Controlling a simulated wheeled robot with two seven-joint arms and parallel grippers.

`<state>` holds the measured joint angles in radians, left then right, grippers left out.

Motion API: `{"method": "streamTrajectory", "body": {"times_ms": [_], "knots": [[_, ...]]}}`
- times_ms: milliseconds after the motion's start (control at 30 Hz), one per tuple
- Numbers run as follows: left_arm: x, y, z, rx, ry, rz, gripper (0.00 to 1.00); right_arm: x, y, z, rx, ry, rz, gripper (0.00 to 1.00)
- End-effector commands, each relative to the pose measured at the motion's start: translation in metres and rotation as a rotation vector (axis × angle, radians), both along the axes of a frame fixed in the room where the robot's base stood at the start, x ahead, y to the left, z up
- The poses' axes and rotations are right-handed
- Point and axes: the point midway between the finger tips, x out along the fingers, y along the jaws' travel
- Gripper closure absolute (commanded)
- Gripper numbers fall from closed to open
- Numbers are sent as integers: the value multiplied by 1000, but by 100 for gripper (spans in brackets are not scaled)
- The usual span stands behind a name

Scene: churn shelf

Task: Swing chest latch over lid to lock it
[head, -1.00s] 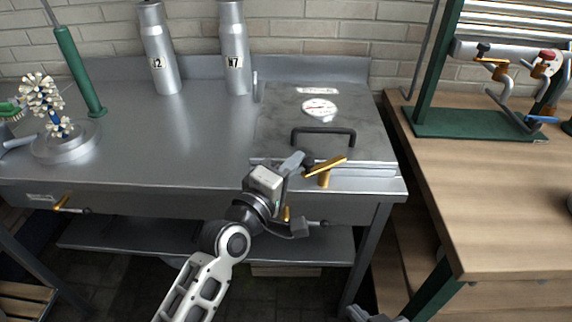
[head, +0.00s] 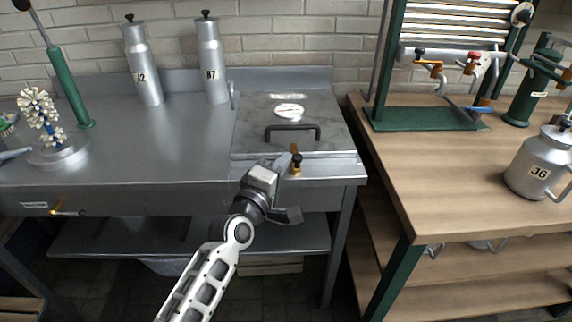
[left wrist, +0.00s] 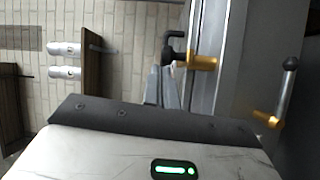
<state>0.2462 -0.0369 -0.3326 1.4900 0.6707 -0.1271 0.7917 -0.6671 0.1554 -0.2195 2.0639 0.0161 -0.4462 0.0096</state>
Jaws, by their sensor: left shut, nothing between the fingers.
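The chest has a grey metal lid (head: 258,118) set in the steel counter, with a black handle (head: 292,128). The lid lies flat. A brass latch (head: 295,150) with a black knob stands at the lid's front edge. It points away from me toward the lid; I cannot tell how far it overlaps it. My left gripper (head: 287,163) is shut and empty, just left of the latch. In the left wrist view the fingers (left wrist: 162,84) are close beside the brass latch (left wrist: 203,62); contact is unclear. My right gripper is out of view.
A lower brass fitting with a grey lever (left wrist: 285,90) shows in the left wrist view. Two metal bottles (head: 143,65) (head: 212,60) stand at the counter's back. A wooden bench (head: 440,180) with a can (head: 540,165) is at right.

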Motion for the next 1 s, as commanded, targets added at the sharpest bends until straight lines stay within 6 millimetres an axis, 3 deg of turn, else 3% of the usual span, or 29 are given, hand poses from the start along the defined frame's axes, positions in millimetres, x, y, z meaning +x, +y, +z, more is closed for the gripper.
{"method": "streamTrajectory", "body": {"times_ms": [33, 200, 1000], "knots": [[-4, -17, 0, -1, 10, -30, 100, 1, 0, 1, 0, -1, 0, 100], [-5, -23, 0, -1, 10, -32, 100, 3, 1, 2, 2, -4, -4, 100], [-10, -21, 1, -4, 4, -29, 100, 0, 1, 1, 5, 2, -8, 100]]}}
